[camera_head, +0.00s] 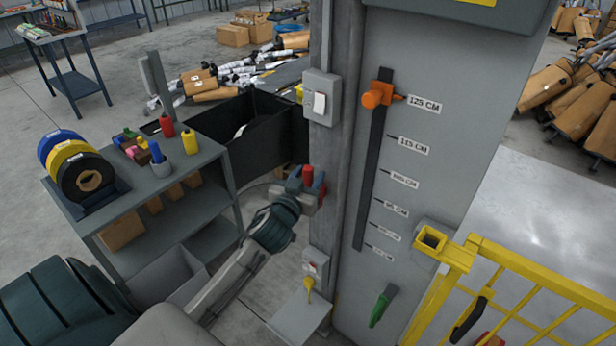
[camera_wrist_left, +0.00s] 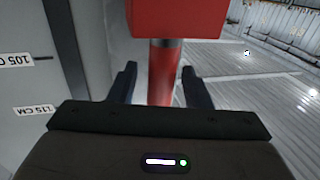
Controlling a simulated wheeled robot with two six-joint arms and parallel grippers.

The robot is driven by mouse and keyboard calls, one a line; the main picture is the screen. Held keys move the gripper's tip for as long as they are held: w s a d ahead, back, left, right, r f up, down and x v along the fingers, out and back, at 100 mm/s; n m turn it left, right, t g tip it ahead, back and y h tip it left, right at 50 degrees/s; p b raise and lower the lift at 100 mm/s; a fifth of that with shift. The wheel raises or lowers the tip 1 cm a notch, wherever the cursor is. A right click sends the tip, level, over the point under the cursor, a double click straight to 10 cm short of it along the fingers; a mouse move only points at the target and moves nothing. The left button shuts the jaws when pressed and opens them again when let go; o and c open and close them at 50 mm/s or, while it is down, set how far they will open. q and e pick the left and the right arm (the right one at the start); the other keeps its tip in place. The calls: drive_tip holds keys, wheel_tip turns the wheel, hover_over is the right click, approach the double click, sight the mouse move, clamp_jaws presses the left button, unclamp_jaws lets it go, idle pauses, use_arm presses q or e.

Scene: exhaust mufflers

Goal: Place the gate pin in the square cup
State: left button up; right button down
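The gate pin (camera_head: 308,174) appears to be the upright red cylinder beside the grey post. It stands at a red block (camera_wrist_left: 175,15), which shows at the top of the left wrist view. My left gripper (camera_head: 306,188) is at the pin. In the left wrist view its two fingers (camera_wrist_left: 160,85) stand on either side of the red shaft (camera_wrist_left: 163,75). A gap shows between the left-hand finger and the shaft, so the fingers look open around it. The square cup (camera_head: 431,239) is yellow and open-topped, at the corner of the yellow gate. My right gripper is not in view.
The grey post (camera_head: 345,150) and a height-scale panel (camera_head: 440,130) with an orange knob (camera_head: 372,98) stand close to the gripper. A yellow gate (camera_head: 535,275) is at the right. A grey shelf cart (camera_head: 190,205) with tape rolls and bottles stands at the left.

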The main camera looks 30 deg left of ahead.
use_arm(q)
drive_tip(key=shift+r, duration=0.25)
drive_tip(key=s+d+b, duration=0.2)
drive_tip(key=s+b, duration=0.1)
drive_tip(key=s, duration=0.8)
drive_tip(key=shift+s+f+b, duration=0.15)
drive_tip(key=shift+s+b, duration=0.25)
drive_tip(key=shift+d, duration=0.1)
